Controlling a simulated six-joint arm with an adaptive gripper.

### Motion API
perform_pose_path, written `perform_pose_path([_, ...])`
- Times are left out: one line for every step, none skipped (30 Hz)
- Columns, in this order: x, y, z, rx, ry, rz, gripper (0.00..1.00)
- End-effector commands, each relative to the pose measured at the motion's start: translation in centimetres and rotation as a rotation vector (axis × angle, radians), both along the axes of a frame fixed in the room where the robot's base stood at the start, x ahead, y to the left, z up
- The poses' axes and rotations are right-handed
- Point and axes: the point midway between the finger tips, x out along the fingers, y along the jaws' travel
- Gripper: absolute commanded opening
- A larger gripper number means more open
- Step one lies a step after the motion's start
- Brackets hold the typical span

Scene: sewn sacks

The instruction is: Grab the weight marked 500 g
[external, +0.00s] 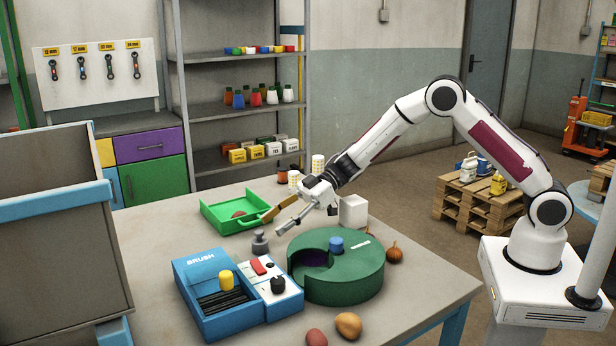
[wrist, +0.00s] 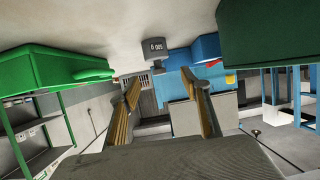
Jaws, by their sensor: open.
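The grey weight (external: 260,242) stands upright on the table, just left of the green round housing and behind the blue box. In the wrist view the weight (wrist: 155,50) shows beyond the fingers, near the top middle, with its label upside down and reading 500 g. My gripper (external: 273,224) is open and empty, tilted down, with its fingertips a little above and to the right of the weight. In the wrist view the two fingers of my gripper (wrist: 163,88) are spread apart, and the weight lies ahead of the gap, not between them.
A green tray (external: 217,222) with a reddish item stands behind the weight. The green round housing (external: 345,285) is close on the right. A white cube (external: 353,212), an onion (external: 395,252) and a potato (external: 348,325) lie farther off.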

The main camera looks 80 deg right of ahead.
Motion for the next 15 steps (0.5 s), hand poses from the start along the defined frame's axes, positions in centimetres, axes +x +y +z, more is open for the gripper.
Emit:
perform_pose_path([0.26,0.34,-0.22,0.0,0.0,0.001,0.47])
perform_pose_path([0.38,0.48,-0.28,0.0,0.0,0.001,0.47])
perform_pose_path([0.5,0.63,-0.33,0.0,0.0,0.001,0.47])
perform_pose_path([0.56,0.7,-0.37,0.0,0.0,0.001,0.47])
perform_pose_path([0.6,0.75,-0.4,0.0,0.0,0.001,0.47])
perform_pose_path([0.62,0.77,-0.4,0.0,0.0,0.001,0.47])
perform_pose_path([0.63,0.77,-0.4,0.0,0.0,0.001,0.47])
perform_pose_path([0.63,0.77,-0.4,0.0,0.0,0.001,0.47])
perform_pose_path([0.63,0.75,-0.4,0.0,0.0,0.001,0.47])
perform_pose_path([0.63,0.75,-0.41,0.0,0.0,0.001,0.47])
perform_pose_path([0.62,0.74,-0.4,0.0,0.0,0.001,0.47])
perform_pose_path([0.62,0.74,-0.4,0.0,0.0,0.001,0.47])
perform_pose_path([0.62,0.74,-0.4,0.0,0.0,0.001,0.47])
perform_pose_path([0.63,0.76,-0.42,0.0,0.0,0.001,0.47])
perform_pose_path([0.66,0.79,-0.45,0.0,0.0,0.001,0.47])
